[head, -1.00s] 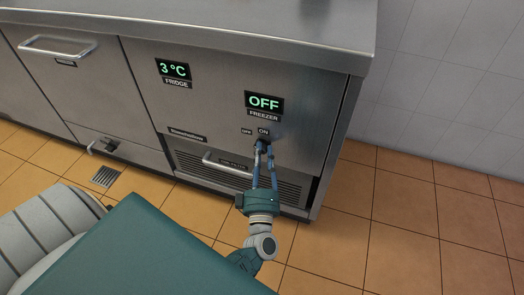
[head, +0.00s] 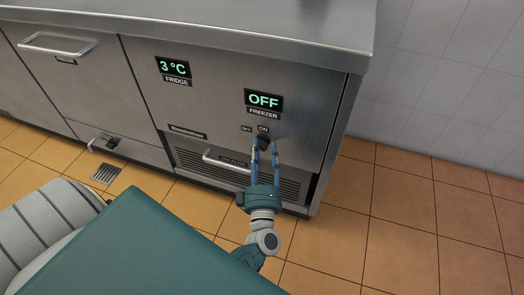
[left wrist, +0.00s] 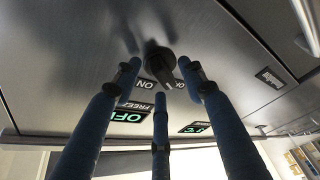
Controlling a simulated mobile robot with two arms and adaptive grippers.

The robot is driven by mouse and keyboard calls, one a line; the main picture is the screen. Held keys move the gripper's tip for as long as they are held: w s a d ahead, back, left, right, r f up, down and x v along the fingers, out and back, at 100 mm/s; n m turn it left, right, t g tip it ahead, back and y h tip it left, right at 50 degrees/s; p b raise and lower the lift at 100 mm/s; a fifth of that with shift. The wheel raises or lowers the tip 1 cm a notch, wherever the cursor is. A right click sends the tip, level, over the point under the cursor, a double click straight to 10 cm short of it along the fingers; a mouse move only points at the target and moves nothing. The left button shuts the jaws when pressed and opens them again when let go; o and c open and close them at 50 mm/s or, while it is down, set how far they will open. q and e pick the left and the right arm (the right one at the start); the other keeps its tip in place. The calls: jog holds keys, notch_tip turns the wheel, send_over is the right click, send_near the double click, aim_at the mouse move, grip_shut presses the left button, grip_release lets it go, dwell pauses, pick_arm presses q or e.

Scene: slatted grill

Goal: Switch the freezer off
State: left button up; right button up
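The freezer display (head: 264,101) on the steel front reads OFF in green. Below it is a dark knob (head: 263,141) under small OFF and ON labels. My left gripper (head: 265,148) is at the knob, its blue fingers spread apart on either side. In the left wrist view the knob (left wrist: 160,58) sits among the spread fingertips of the gripper (left wrist: 160,74), with gaps visible at the sides. The knob's grip leans toward the OFF label (left wrist: 180,83), which is partly hidden. My right gripper is not in view.
The fridge display (head: 173,69) reads 3 °C, left of the freezer display. A bar handle (head: 226,162) crosses the vent grille below the knob. The steel worktop (head: 230,25) overhangs the front. Tiled floor (head: 400,220) is clear at right.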

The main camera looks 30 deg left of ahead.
pick_arm(q)
jog(key=v, duration=1.2)
dwell(0.4)
